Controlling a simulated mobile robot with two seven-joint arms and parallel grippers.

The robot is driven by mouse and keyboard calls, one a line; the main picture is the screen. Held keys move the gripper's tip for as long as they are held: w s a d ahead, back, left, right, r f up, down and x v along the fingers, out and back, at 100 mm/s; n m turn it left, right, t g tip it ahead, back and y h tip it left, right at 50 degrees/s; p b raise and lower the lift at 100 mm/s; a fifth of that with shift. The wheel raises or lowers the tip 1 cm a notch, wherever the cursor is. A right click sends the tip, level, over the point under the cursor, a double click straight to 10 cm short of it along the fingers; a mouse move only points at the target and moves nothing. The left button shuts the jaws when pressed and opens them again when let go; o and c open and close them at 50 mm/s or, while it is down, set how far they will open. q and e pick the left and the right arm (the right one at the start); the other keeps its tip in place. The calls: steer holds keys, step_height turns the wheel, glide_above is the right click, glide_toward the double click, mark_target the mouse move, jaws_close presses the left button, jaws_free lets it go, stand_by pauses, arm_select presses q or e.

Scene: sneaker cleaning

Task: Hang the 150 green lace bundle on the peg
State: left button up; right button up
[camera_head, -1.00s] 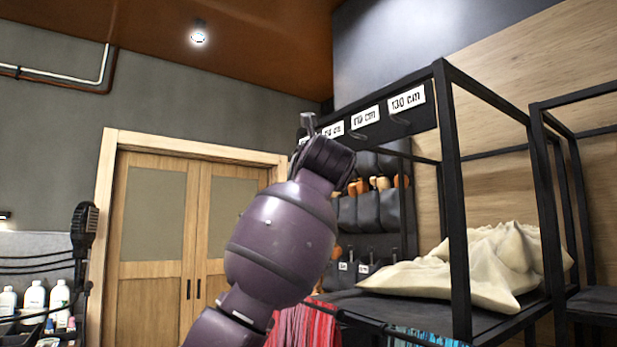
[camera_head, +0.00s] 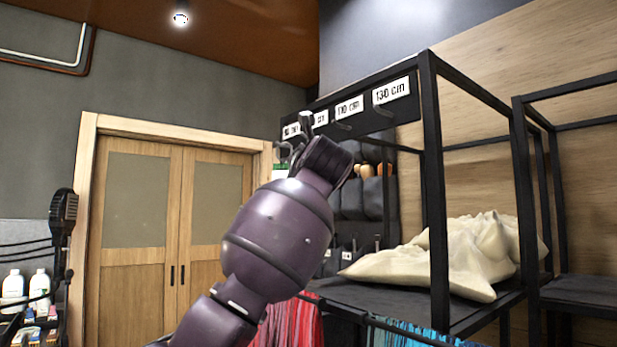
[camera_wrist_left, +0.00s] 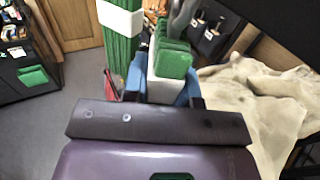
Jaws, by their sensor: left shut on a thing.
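In the left wrist view my left gripper (camera_wrist_left: 166,94) has blue fingertips shut on a green lace bundle (camera_wrist_left: 174,62) with a white band. A grey hook-like peg (camera_wrist_left: 182,18) shows just beyond the bundle; I cannot tell whether they touch. A second green bundle (camera_wrist_left: 121,48) with a white band hangs to its left. In the head view my left arm reaches up to the labelled peg rail (camera_head: 362,125), and its wrist hides most of the grip. Labels reading 130 cm (camera_head: 391,91) and 110 cm (camera_head: 349,107) are legible; a 150 label is not. My right gripper is out of view.
A black rack frame (camera_head: 434,200) stands right of my arm, with a cream cloth heap (camera_head: 455,255) on its shelf. Red laces (camera_head: 290,325) and blue laces (camera_head: 405,335) hang below. A wooden double door (camera_head: 145,225) is behind at left.

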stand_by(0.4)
arm_select(q)
steer(key=o, duration=1)
steer(key=s+d+b, duration=0.1)
steer(key=s+b, duration=0.2)
steer(key=s, duration=0.7)
steer(key=shift+s+b, duration=0.3)
steer(key=shift+s, duration=0.1)
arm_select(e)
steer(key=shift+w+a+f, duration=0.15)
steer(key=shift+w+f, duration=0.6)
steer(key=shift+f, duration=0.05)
